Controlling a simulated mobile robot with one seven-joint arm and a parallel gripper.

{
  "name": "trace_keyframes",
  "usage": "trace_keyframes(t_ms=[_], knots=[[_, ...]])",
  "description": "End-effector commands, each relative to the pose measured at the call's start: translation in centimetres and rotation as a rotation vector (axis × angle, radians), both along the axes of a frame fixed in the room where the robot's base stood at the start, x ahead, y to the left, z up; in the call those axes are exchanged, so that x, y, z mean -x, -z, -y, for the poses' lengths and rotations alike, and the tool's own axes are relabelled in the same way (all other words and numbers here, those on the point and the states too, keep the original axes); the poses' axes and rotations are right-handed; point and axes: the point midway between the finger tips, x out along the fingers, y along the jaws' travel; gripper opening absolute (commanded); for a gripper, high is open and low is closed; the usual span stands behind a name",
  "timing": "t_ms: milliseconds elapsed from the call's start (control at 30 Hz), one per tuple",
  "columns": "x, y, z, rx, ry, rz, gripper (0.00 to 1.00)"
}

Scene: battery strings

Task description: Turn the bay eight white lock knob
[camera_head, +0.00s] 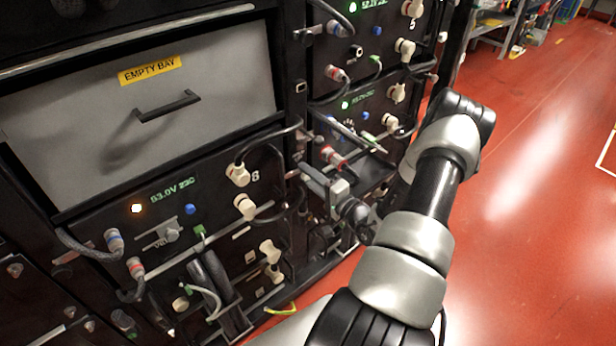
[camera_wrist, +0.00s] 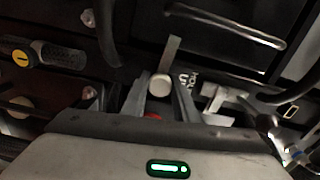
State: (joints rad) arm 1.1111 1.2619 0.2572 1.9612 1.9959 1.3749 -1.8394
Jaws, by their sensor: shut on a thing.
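In the wrist view, a small round white knob (camera_wrist: 160,86) with a pale flat bar above it sits between the two fingers of my gripper (camera_wrist: 161,97). The fingers are shut on it. Pale lettering lies just to its right, too small to read surely. In the head view, my gripper (camera_head: 318,182) is at the rack, right of the left bay (camera_head: 100,210), whose number looks like 8. The held knob is hidden there by my gripper and arm. That bay's front also shows white angled fittings, one of them (camera_head: 238,174) below a cable.
A grey panel marked EMPTY BAY (camera_head: 220,75) with a black handle (camera_head: 168,106) is above the left bay. Cables hang across several bays. A ribbed cylinder with a yellow end (camera_wrist: 45,53) is left of my fingers. Red floor (camera_head: 540,180) is open on the right.

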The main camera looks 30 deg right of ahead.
Motion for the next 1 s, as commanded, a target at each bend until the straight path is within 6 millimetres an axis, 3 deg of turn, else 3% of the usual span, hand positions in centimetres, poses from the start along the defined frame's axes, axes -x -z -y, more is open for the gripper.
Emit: trace_keyframes(t_ms=[767, 800, 900, 1000], knots=[[0.02, -0.01, 0.02, 0.108, 0.000, 0.015, 0.04], [0.02, -0.01, 0.02, 0.108, 0.000, 0.015, 0.28], [0.02, -0.01, 0.02, 0.107, 0.000, 0.015, 0.45], [0.02, -0.01, 0.02, 0.107, 0.000, 0.015, 0.45]])
